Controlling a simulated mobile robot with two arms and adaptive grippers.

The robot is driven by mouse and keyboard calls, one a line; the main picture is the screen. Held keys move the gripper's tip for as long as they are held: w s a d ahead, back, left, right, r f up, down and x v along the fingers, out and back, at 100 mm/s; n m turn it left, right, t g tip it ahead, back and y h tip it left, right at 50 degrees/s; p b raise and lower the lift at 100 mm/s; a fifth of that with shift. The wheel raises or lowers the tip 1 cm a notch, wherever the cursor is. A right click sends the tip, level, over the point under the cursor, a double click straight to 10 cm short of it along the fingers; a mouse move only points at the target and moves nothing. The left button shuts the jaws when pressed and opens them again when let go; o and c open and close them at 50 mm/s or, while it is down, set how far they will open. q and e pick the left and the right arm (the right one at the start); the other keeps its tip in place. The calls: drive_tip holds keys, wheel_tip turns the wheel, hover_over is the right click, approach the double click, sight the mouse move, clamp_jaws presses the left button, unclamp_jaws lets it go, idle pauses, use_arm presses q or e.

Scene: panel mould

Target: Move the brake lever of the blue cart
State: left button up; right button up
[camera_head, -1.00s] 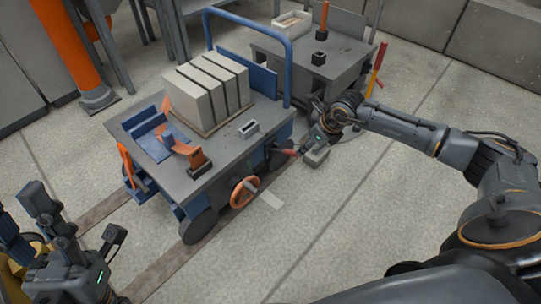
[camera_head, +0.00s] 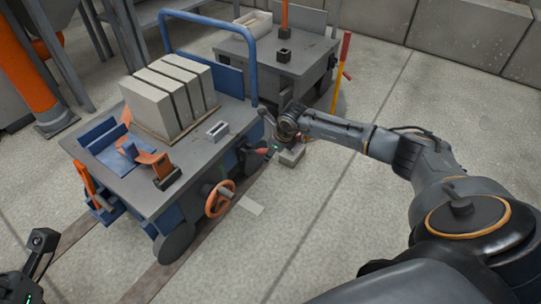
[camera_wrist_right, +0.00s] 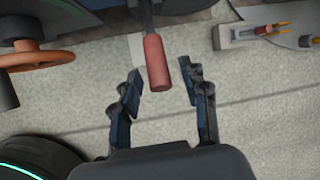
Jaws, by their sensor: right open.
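The blue cart (camera_head: 205,153) stands left of centre in the head view, with a grey deck and a blue push bar. Its brake lever (camera_head: 261,151) sticks out from the near right side and ends in a red grip. In the right wrist view the red grip (camera_wrist_right: 156,62) hangs between the fingertips, apart from both. My right gripper (camera_head: 273,149) is at the end of the lever; in its wrist view the gripper (camera_wrist_right: 163,82) is open around the grip. My left gripper (camera_head: 32,262) shows only partly at the bottom left corner, and its jaws cannot be made out.
An orange handwheel (camera_head: 219,198) sits on the cart's side, left of the lever. Pale blocks (camera_head: 170,97) stand on the deck. A second grey cart (camera_head: 285,70) is close behind. A red and yellow post (camera_head: 342,70) stands to the right. Floor at the right is clear.

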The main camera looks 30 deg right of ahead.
drive_tip(key=shift+w+f, duration=0.15)
drive_tip(key=shift+f, duration=0.1)
clamp_jaws()
